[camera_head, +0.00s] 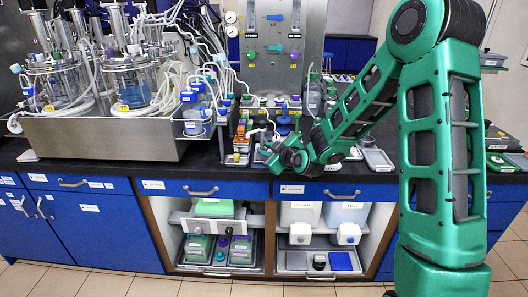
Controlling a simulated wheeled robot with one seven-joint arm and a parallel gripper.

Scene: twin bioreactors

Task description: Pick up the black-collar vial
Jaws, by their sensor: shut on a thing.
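My gripper (268,152) is at the end of the green arm, low over the black bench top near its front edge. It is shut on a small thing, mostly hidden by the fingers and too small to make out. I cannot make out a black collar on any vial from this view. A small holder (237,159) with an orange and yellow front stands just left of my gripper, with small items above it.
Twin glass bioreactors (130,85) with tubing stand in a steel tray (100,138) at left. A steel panel (273,60) rises behind my gripper. A shallow grey tray (378,160) lies to the right. Open shelves below hold green-topped boxes and white jugs (300,215).

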